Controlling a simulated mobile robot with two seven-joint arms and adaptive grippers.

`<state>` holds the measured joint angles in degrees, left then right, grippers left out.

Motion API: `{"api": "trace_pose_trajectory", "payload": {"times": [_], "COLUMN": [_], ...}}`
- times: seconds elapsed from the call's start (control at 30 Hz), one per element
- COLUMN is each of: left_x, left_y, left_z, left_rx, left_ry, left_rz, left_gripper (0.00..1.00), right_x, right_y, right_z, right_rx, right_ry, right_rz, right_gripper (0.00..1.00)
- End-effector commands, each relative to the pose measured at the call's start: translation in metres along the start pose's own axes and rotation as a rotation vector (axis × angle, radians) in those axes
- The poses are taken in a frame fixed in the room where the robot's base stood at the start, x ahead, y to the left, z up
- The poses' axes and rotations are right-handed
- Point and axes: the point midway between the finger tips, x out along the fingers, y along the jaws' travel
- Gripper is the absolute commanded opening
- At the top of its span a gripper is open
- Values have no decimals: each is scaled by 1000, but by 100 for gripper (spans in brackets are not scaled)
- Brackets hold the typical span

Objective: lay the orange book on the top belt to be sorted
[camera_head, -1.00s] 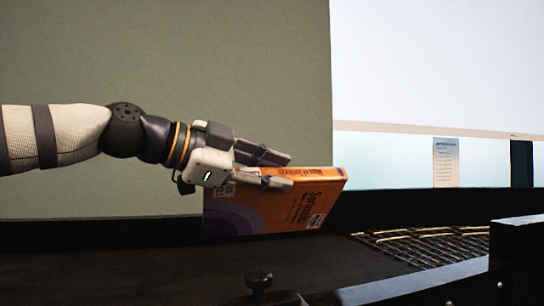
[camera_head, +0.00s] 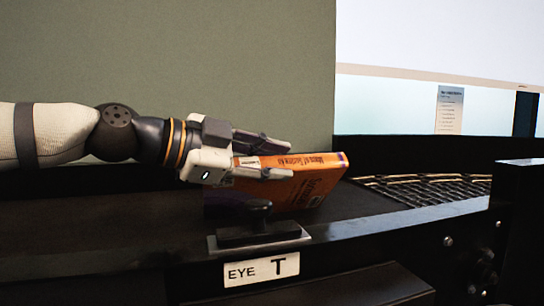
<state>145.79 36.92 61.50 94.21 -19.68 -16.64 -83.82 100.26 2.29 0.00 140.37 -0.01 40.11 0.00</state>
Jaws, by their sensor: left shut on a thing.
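My left gripper (camera_head: 288,160) is shut on the orange book (camera_head: 308,188), with its fingers along the book's upper edge. The book is tilted, its spine with dark lettering facing up and its cover facing me. It is at the dark top belt (camera_head: 110,215), behind the front rail. Its lower left part is hidden by a black knobbed fixture, so I cannot tell whether it touches the belt. My right gripper is not in view.
The black knobbed fixture (camera_head: 258,232) stands on the front rail above an "EYE T" label (camera_head: 262,269). A roller section (camera_head: 430,188) lies to the right of the book. A black housing (camera_head: 520,225) stands at the right edge. The belt left of the book is clear.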

Motion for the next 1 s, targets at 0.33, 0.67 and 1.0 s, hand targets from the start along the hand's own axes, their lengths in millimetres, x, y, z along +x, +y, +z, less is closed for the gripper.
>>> {"api": "trace_pose_trajectory", "payload": {"times": [0.33,0.67,1.0], "left_x": [-1,-1,-35], "left_y": [-2,-1,-2], "left_z": [-2,-1,-5], "left_rx": [2,0,4], "left_ry": [2,1,2], "left_rz": [-5,-3,-5], "left_gripper": [50,50,50], "right_x": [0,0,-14], "right_y": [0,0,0], "right_z": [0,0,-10], "right_rx": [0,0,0], "right_ry": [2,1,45], "right_rz": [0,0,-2], "right_gripper": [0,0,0]}}
